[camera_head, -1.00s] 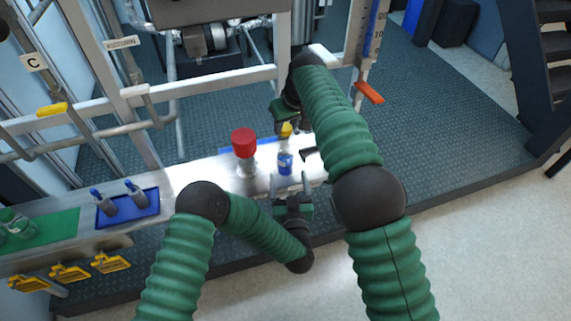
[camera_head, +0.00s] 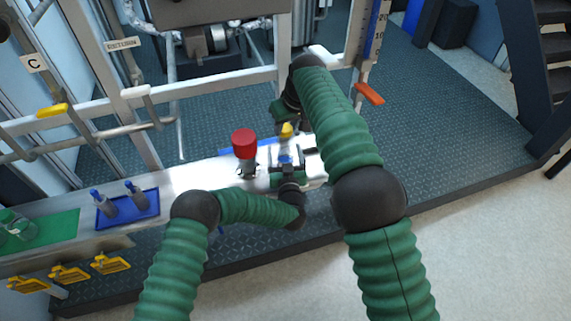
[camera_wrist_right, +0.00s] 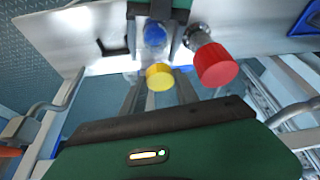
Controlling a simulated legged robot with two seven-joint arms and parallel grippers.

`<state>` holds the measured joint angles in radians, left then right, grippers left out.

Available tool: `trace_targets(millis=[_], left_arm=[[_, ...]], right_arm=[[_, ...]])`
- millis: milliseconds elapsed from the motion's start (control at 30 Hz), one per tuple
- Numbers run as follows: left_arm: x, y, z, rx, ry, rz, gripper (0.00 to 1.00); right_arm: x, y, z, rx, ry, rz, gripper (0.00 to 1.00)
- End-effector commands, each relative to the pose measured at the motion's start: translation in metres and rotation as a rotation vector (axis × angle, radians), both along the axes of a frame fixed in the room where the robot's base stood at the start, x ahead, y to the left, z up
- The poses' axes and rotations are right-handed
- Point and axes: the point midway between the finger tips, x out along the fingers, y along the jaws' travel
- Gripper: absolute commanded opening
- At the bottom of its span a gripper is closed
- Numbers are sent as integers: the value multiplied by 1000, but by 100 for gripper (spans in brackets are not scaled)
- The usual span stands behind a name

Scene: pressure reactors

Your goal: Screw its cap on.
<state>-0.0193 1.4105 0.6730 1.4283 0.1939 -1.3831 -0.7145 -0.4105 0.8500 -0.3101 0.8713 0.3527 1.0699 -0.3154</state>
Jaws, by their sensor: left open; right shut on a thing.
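The small yellow cap (camera_head: 286,129) is held in my right gripper (camera_head: 283,124), which is shut on it. The cap (camera_wrist_right: 160,76) shows between the fingertips in the right wrist view. A small clear bottle with blue in it (camera_wrist_right: 154,34) stands on the white bench, apart from the cap in the wrist view. My left gripper (camera_head: 287,162) is open, with its fingers on either side of the bottle. It also shows at the top of the wrist view (camera_wrist_right: 154,22). In the head view the left gripper hides most of the bottle.
A red-topped metal fitting (camera_head: 244,143) stands close left of the bottle. A blue tray (camera_head: 128,218) with two small tools and a green mat (camera_head: 60,226) lie further left. A white frame rail (camera_head: 215,83) runs behind the bench. An orange-handled valve (camera_head: 369,93) is at the right.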

Motion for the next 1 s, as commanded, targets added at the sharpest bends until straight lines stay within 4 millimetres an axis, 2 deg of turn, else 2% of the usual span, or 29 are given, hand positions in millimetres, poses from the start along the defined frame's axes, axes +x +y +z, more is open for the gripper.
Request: trace_targets(millis=[67, 633, 867, 1000], left_arm=[[0, 0, 0, 0, 0, 0, 76], [0, 0, 0, 0, 0, 0, 1], [0, 0, 0, 0, 0, 0, 0], [0, 0, 0, 0, 0, 0, 0]], right_arm=[[0, 0, 0, 0, 0, 0, 0], [0, 0, 0, 0, 0, 0, 0], [0, 0, 0, 0, 0, 0, 0], [-1, 0, -16, 0, 1, 0, 0]])
